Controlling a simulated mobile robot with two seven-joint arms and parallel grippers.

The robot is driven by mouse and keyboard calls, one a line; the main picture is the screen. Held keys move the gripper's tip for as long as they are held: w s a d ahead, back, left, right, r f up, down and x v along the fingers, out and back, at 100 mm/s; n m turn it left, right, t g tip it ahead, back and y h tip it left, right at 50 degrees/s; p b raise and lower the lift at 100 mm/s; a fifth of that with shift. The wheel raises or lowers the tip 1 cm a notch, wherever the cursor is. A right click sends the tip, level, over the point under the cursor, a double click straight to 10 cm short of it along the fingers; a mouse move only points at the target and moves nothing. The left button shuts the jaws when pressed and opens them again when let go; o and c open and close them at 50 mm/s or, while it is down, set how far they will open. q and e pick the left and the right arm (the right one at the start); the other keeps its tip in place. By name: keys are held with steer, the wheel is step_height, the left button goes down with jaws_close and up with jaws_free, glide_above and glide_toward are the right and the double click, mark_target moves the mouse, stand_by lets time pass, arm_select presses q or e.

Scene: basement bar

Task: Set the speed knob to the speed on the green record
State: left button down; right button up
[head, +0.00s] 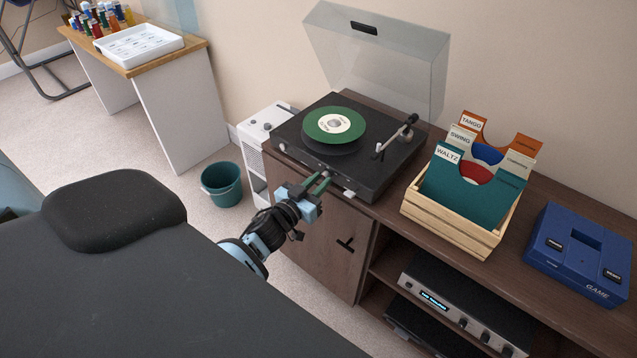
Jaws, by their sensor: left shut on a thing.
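The green record (334,125) lies on the platter of the dark turntable (374,178), with a pale label whose print is too small to read. My left gripper (323,181) is at the middle of the turntable's front face. Its green fingers are shut on a small knob (326,175) there, which I take to be the speed knob. The fingers hide most of it, so its setting cannot be read. My right gripper is not in view.
The clear turntable lid (385,55) stands open. A wooden crate (455,232) of record sleeves and a blue game console (580,255) sit to the right. A white unit (262,128) and a teal bucket (222,186) stand left. A black padded top (130,290) fills the lower left.

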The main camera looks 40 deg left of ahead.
arm_select(q)
steer(key=m+b, duration=0.1)
steer(key=m, duration=0.4)
steer(key=shift+f, duration=0.1)
steer(key=shift+m+b, duration=0.3)
steer(key=shift+m, duration=1.4)
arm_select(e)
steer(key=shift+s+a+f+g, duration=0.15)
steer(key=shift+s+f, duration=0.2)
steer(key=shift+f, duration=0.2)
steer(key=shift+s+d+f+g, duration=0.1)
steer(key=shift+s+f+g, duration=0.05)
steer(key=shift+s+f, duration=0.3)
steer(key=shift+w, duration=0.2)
arm_select(q)
steer(key=shift+a, duration=0.1)
steer(key=c, duration=1.3)
jaws_free()
steer(key=shift+o, duration=0.2)
steer(key=shift+s, duration=0.1)
steer(key=s, duration=0.7)
steer(key=shift+s+a, duration=0.15)
steer(key=shift+s, duration=0.15)
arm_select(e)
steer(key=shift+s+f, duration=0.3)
arm_select(q)
steer(key=shift+f, duration=0.1)
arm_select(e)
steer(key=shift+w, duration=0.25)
